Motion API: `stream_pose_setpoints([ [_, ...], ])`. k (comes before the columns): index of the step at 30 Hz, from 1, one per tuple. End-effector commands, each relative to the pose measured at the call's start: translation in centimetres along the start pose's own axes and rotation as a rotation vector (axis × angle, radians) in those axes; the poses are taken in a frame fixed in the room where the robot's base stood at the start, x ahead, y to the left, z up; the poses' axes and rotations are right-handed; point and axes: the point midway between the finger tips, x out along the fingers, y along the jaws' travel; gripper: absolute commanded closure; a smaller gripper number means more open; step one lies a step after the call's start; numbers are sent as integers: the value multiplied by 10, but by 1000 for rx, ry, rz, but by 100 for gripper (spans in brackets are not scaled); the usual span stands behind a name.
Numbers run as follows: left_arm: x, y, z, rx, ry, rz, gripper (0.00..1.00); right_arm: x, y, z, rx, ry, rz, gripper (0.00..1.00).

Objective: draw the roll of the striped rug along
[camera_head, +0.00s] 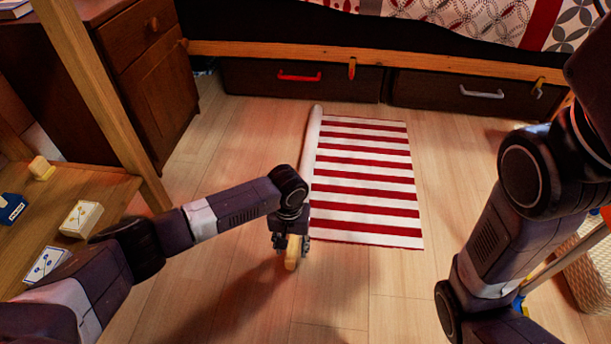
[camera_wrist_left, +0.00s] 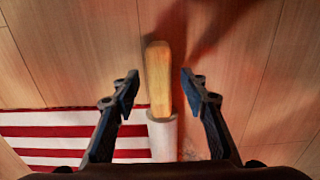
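The red-and-white striped rug (camera_head: 368,185) lies mostly flat on the floor in the head view. Its roll (camera_head: 313,150) is a narrow pale tube along the rug's left edge. A light wooden grip (camera_head: 291,261) sticks out of the roll's near end. My left gripper (camera_head: 290,243) is over that end. In the left wrist view, the open fingers (camera_wrist_left: 158,88) stand on both sides of the wooden grip (camera_wrist_left: 158,70), with a gap on each side. The pale roll end (camera_wrist_left: 162,138) and part of the rug (camera_wrist_left: 60,135) show there too. My right gripper is outside the views.
A bed with dark drawers (camera_head: 300,80) stands beyond the rug. A wooden cabinet (camera_head: 150,80) is at the back left. A low wooden table (camera_head: 95,185) with small boxes is at left. A woven basket (camera_head: 590,275) is at right. Floor left of the roll is clear.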

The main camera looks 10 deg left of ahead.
Motion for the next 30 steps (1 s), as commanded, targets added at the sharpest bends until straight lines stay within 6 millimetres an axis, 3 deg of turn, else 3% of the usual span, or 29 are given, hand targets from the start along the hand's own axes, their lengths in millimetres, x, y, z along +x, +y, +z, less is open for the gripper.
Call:
stream_pose_setpoints([
  [1, 0, 0, 0, 0, 0, 0, 68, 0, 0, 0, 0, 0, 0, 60],
  [10, 0, 0, 0, 0, 0, 0, 100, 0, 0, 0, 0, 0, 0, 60],
  [15, -1, 4, 0, 1, -1, 1, 100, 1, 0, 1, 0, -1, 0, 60],
  [30, 0, 49, 1, 1, -1, 1, 100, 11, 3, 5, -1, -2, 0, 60],
])
